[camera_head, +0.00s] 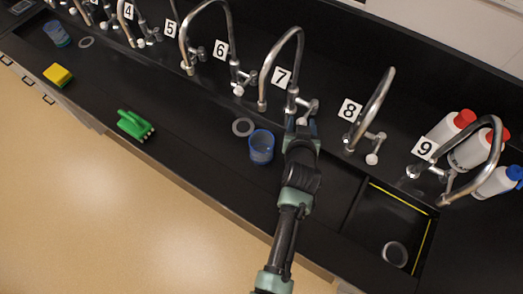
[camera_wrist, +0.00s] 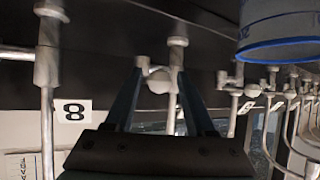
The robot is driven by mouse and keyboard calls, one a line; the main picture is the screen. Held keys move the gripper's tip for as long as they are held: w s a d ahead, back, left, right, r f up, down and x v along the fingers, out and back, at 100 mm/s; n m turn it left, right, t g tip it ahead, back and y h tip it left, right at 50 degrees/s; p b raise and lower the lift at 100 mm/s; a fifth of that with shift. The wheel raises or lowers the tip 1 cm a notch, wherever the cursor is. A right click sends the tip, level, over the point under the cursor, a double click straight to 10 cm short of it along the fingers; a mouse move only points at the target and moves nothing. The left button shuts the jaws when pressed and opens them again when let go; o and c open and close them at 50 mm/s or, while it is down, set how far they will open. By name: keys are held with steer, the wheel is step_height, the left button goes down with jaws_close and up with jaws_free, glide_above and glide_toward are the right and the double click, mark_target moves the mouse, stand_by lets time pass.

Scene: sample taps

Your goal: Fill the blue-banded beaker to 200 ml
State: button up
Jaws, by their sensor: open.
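The blue-banded beaker (camera_head: 261,148) stands upright on the black counter by tap 7, just left of my arm. In the wrist view, its side and blue band (camera_wrist: 283,48) fill the upper right corner. Its water level cannot be read. Tap 7's spout (camera_head: 262,104) hangs above the beaker's area; I cannot tell if it is centred over it. My gripper (camera_head: 303,122) is at the base of tap 7. In the wrist view, my gripper (camera_wrist: 161,72) is open, with a pale tap knob (camera_wrist: 158,82) between its fingertips. I cannot tell if they touch it.
Tap 8 (camera_head: 375,105) and tap 9 (camera_head: 490,150) stand to the right, tap 6 (camera_head: 228,50) to the left. White bottles (camera_head: 470,150) stand behind tap 9. A beaker (camera_head: 395,253) sits in the yellow-edged sink.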

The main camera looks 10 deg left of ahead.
steer(key=shift+w, duration=0.15)
steer(key=d+b, duration=0.2)
steer(key=d, duration=0.2)
steer(key=shift+d+f, duration=0.15)
stand_by(0.4)
stand_by(3.8)
